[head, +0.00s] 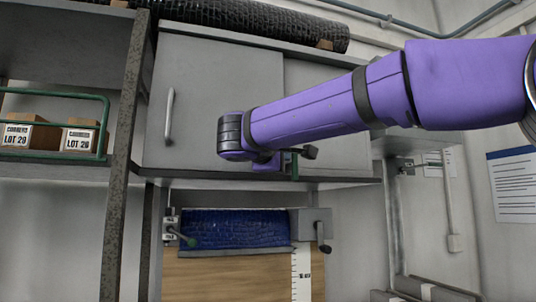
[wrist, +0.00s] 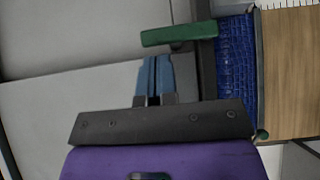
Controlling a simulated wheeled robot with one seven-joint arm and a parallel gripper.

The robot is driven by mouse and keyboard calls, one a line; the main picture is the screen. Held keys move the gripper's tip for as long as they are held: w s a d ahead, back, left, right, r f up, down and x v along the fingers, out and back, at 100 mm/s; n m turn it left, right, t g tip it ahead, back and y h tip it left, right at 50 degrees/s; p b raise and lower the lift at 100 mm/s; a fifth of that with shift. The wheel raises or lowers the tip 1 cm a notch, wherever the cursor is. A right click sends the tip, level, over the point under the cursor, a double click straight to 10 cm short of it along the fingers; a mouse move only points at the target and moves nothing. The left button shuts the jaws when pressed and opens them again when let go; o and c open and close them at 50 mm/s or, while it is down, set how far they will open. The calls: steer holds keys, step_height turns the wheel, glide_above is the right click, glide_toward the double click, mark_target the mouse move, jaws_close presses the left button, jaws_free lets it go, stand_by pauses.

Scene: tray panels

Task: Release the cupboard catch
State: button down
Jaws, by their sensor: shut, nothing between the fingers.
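The grey cupboard (head: 215,75) has a flat front with a vertical bar handle on its left. A green bar (head: 294,166), which looks like the catch, stands upright at the cupboard's lower edge, partly hidden behind my wrist. In the wrist view the green bar (wrist: 180,33) lies crosswise just beyond my fingertips, with a small gap in the picture. Whether they touch, I cannot tell. My gripper (wrist: 154,62) has its blue fingers together, with nothing between them. In the head view my arm hides most of the fingers.
Below the cupboard are a blue textured strip (head: 235,223), a wooden board (head: 225,275) and a green-knobbed lever (head: 191,242). A shelf with boxes (head: 80,138) and a green rail stands left. A dark roll (head: 255,22) lies on top.

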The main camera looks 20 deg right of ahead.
steer(key=shift+d, duration=0.45)
steer(key=shift+d+r+m+g+y, duration=0.2)
steer(key=shift+d+m+g+y, duration=0.1)
steer(key=shift+m, duration=0.1)
stand_by(0.3)
steer(key=shift+d+r+m+g+y, duration=0.25)
steer(key=shift+d+m+g+y, duration=0.3)
steer(key=shift+m+y, duration=0.15)
steer(key=d+m+y, duration=0.2)
steer(key=y, duration=0.1)
steer(key=d+f+m+g+y, duration=0.1)
steer(key=m+y, duration=0.1)
steer(key=y, duration=0.1)
steer(key=d+m+g+y, duration=0.1)
steer(key=d+y, duration=0.1)
steer(key=shift+d+f+m+y, duration=0.3)
steer(key=shift+d+m+y, duration=0.05)
steer(key=shift+m+y, duration=0.05)
steer(key=shift+r, duration=0.15)
steer(key=shift+r, duration=0.65)
